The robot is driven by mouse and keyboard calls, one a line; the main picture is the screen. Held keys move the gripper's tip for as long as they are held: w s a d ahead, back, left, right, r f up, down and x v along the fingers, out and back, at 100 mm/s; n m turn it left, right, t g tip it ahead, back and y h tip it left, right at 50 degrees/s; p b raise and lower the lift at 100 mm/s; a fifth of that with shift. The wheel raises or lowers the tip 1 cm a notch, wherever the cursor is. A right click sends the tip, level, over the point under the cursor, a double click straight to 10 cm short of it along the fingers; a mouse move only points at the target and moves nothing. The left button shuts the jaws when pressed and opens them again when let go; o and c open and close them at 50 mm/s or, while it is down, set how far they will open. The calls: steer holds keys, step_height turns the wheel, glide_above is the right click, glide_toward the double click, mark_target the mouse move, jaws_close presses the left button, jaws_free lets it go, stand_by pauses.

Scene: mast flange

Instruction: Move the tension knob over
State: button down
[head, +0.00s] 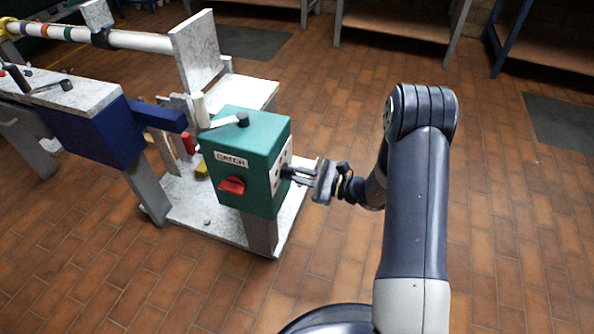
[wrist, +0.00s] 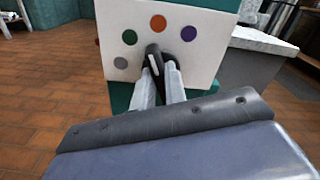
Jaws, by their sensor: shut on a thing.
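The black tension knob (wrist: 154,50) sits on a white panel (wrist: 205,65) with a grey, a green, an orange and a purple dot around it in the wrist view. My gripper (wrist: 163,72) is shut on the knob, one finger on each side. A pale mark shows on the knob, but the fingers hide its lower part, so I cannot tell exactly which dot it points to. In the head view my gripper (head: 291,173) reaches from the right to the panel on the right face of the green box (head: 250,150).
A red knob (head: 231,185) under a "CATCH" label is on the box's front face. A lever with a black end (head: 242,119) lies on top. Tiled floor is clear at right.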

steer(key=shift+m+p, duration=0.5)
steer(key=shift+m, duration=0.7)
steer(key=c, duration=1.4)
jaws_free()
steer(key=shift+c, duration=0.2)
steer(key=shift+d, duration=0.1)
steer(key=p+v, duration=0.2)
steer(key=v, duration=0.8)
steer(key=shift+d, duration=0.35)
steer(key=shift+s, duration=0.1)
